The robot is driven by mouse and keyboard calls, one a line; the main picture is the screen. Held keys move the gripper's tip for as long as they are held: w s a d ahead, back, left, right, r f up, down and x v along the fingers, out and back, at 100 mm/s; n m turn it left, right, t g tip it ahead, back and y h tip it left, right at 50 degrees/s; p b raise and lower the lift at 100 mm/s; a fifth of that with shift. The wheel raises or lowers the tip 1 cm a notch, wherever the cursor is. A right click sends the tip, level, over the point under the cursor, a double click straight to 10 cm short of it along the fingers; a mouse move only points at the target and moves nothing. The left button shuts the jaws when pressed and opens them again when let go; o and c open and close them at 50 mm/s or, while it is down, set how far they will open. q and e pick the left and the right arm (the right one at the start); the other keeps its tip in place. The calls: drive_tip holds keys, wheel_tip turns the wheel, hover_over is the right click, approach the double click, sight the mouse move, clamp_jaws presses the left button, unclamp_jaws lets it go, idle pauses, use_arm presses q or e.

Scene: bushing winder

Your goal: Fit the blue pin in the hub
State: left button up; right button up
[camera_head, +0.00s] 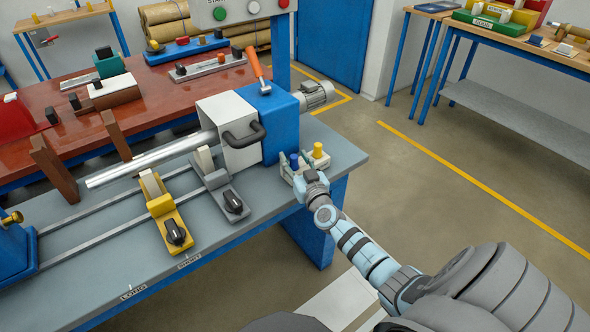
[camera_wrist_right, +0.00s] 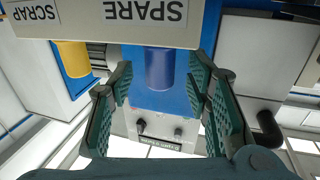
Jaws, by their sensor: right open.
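The blue pin (camera_head: 294,160) stands upright in a pale rack (camera_head: 317,163) at the right end of the bench, next to a yellow pin (camera_head: 318,150). My right gripper (camera_head: 303,174) is at the rack, open. In the right wrist view, the blue pin (camera_wrist_right: 160,68) appears between the spread fingers (camera_wrist_right: 162,90), beyond the rack's edge marked SPARE. I cannot tell whether the fingers touch it. The blue winder head (camera_head: 283,120) with a white guard box (camera_head: 228,117) stands just behind the rack. I cannot make out the hub; the guard may hide it. My left gripper is not in view.
A steel shaft (camera_head: 130,169) runs left from the guard box over yellow (camera_head: 165,205) and grey (camera_head: 217,180) roller supports. A black handle (camera_head: 245,136) sticks out from the guard. A grey motor (camera_head: 317,95) sits behind the head. The floor to the right is clear.

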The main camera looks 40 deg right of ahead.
drive_tip(key=shift+w+d, duration=0.15)
drive_tip(key=shift+w, duration=0.35)
drive_tip(key=shift+s, duration=0.1)
clamp_jaws()
